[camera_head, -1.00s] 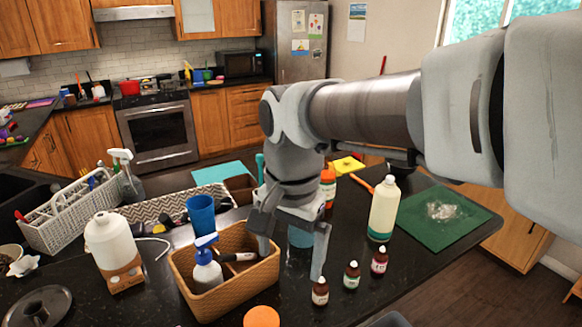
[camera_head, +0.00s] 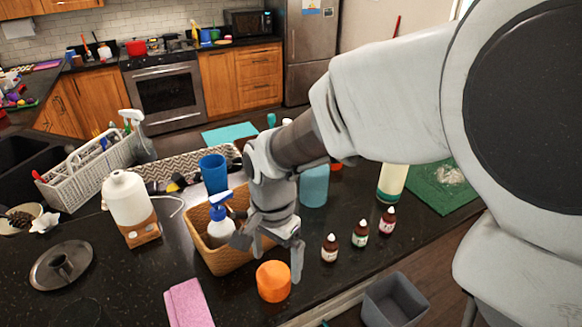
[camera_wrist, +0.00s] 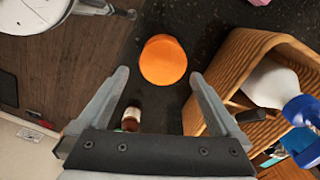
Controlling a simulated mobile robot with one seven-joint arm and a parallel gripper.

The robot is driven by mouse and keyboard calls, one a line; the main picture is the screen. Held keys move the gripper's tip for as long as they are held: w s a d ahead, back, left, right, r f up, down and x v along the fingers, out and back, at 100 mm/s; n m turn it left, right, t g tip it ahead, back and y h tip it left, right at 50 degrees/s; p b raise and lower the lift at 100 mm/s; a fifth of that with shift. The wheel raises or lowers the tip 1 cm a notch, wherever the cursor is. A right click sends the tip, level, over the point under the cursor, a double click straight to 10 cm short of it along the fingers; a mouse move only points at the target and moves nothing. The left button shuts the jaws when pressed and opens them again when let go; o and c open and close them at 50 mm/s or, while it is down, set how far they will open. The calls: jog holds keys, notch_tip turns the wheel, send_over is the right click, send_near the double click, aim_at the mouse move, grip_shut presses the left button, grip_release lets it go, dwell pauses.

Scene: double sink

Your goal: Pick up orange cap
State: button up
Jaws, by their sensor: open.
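The orange cap (camera_head: 273,281) sits on the black counter near its front edge, in front of the wicker basket. In the wrist view the orange cap (camera_wrist: 163,60) lies just beyond the fingertips, roughly centred between them. My gripper (camera_head: 272,246) is open and empty, pointing down above and behind the cap in the head view. In the wrist view both fingers of my gripper (camera_wrist: 160,76) are spread, and neither touches the cap.
The wicker basket (camera_head: 218,262) with a blue-and-white spray bottle (camera_head: 220,215) stands close to the gripper. Small brown bottles (camera_head: 330,248) stand right of the cap. A pink cloth (camera_head: 188,304) lies to the left. A grey bin (camera_head: 395,300) is below the counter edge.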

aim_at(275, 273)
jog(key=shift+a+f+p, duration=0.2)
jog(key=shift+f+p, duration=0.2)
jog(key=shift+f, duration=2.25)
jog(key=shift+c, duration=0.3)
jog(key=c, duration=1.1)
jog(key=shift+o, duration=0.2)
jog(key=shift+r, duration=0.1)
